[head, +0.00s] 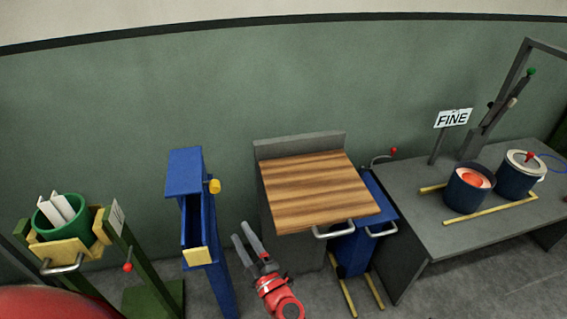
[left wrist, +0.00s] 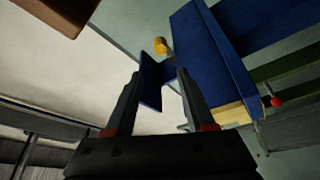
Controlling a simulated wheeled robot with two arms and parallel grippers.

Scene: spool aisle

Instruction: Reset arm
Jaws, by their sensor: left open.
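My left gripper (head: 243,233) is red with dark grey fingers and shows in the lower middle of the head view. Its two fingers are apart with nothing between them. It is in front of the gap between a blue stand (head: 186,172) and a wood-topped cabinet (head: 318,190), and seems to touch neither. In the left wrist view the open fingers (left wrist: 159,76) point toward blue parts of a stand and a yellow knob (left wrist: 160,45). My right gripper is in no view.
A green bucket (head: 77,221) with white pieces sits in a holder at left. At right, a grey table (head: 405,190) bears a pot with orange contents (head: 470,188), a lidded pot (head: 517,178) and a FINE sign (head: 453,118). Handles jut forward from the cabinet.

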